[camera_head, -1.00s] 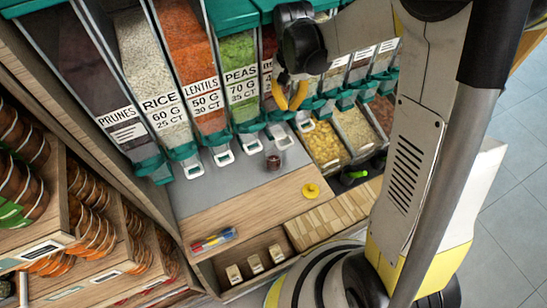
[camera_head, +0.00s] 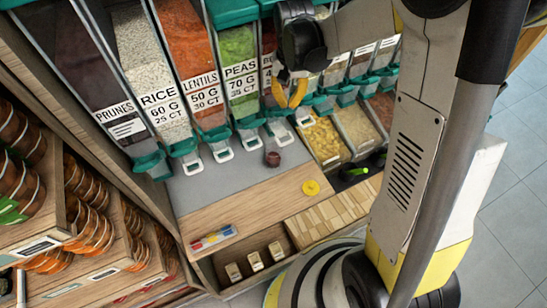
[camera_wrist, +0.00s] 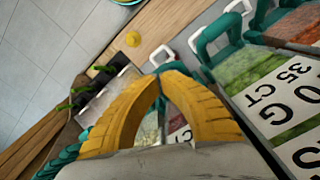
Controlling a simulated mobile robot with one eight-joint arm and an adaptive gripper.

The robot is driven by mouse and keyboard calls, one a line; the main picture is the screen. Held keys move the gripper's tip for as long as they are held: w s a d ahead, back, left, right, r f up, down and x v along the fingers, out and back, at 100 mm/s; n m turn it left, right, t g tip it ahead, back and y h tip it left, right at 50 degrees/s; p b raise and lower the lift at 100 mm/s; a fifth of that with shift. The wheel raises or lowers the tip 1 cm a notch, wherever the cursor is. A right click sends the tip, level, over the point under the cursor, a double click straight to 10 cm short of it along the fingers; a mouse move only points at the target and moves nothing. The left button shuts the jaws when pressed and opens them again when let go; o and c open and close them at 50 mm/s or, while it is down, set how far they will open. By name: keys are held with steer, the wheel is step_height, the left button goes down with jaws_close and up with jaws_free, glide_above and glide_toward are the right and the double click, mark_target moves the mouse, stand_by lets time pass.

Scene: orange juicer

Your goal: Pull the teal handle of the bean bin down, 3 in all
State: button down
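The bean bin (camera_head: 268,65) stands just right of the peas bin, its label mostly hidden behind my gripper. Its teal handle (camera_head: 279,114) is at the bottom front, with a white loop (camera_head: 283,137) below. My gripper (camera_head: 287,106) is in front of this bin, close to the handle. In the wrist view the yellow fingertips (camera_wrist: 162,76) meet, with nothing visible between them. A white loop on teal (camera_wrist: 160,56) shows just beyond the tips; I cannot tell whether they touch it. A small brown-filled cup (camera_head: 272,158) stands on the grey counter below the bin.
The peas bin (camera_head: 238,70), lentils bin (camera_head: 201,75) and rice bin (camera_head: 157,95) are to the left. The grey counter is otherwise largely clear.

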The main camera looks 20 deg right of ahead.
steer(key=shift+f+b, duration=0.4)
steer(key=shift+f, duration=0.2)
steer(key=shift+f, duration=0.1)
steer(key=f+b, duration=0.2)
steer(key=s+f+b, duration=0.1)
steer(key=f+b, duration=0.1)
steer(key=f, duration=0.1)
steer(key=shift+s+d+f+b, duration=0.1)
steer(key=shift+s+f+b, duration=0.1)
steer(key=shift+b, duration=0.2)
stand_by(0.3)
stand_by(0.8)
steer(key=shift+w+r+p, duration=0.25)
steer(key=shift+r+p, duration=0.65)
steer(key=shift+r, duration=0.5)
steer(key=shift+w+r+p, duration=0.2)
steer(key=shift+r+p, duration=0.7)
steer(key=shift+r, duration=0.45)
steer(key=shift+w+r+p, duration=0.25)
steer(key=shift+r+p, duration=0.65)
steer(key=shift+r, duration=0.5)
